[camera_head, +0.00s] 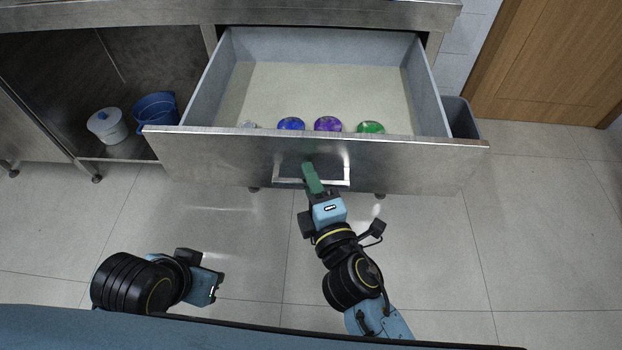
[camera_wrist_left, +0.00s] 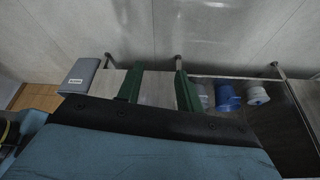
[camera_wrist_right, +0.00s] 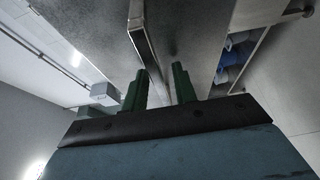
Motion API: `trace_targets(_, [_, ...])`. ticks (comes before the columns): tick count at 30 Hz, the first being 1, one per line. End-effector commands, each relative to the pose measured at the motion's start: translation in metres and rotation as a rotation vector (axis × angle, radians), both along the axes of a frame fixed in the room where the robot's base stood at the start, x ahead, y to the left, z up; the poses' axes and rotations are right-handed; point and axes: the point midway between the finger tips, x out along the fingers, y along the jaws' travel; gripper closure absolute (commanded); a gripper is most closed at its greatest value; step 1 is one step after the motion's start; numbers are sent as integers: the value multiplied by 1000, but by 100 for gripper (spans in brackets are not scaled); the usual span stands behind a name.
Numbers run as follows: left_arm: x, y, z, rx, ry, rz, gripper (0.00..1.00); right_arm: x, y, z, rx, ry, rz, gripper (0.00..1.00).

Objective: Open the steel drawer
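The steel drawer (camera_head: 230,157) is pulled far out of the counter, and its inside shows from above. Its handle (camera_head: 338,183) is a light metal bar on the front panel. My right gripper (camera_head: 308,168) is at the handle's middle. My left gripper (camera_head: 218,283) is low at the left, well away from the drawer. In the left wrist view its fingers (camera_wrist_left: 158,82) are apart with nothing between them.
Blue (camera_head: 291,124), purple (camera_head: 328,124) and green (camera_head: 371,127) round things lie near the drawer's front wall. A white pot (camera_head: 108,125) and a blue pot (camera_head: 155,108) stand on the left shelf. A grey bin (camera_head: 461,118) stands right of the drawer. The floor in front is clear.

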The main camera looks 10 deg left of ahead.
Motion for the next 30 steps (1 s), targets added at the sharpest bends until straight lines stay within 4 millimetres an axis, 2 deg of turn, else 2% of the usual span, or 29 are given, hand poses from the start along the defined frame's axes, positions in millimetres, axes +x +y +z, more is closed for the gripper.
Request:
trace_targets(9, [-1, 0, -1, -1, 2, 0, 64, -1, 0, 0, 1, 0, 1, 68])
trace_targets(14, [-2, 0, -1, 0, 5, 0, 64, -12, -5, -1, 1, 3, 0, 68])
trace_targets(21, [0, -1, -2, -2, -4, -2, 64, -52, -24, -2, 0, 5, -1, 68])
trace_targets(30, [37, -16, 12, -49, -213, -25, 64, -99, -45, -2, 1, 4, -1, 68])
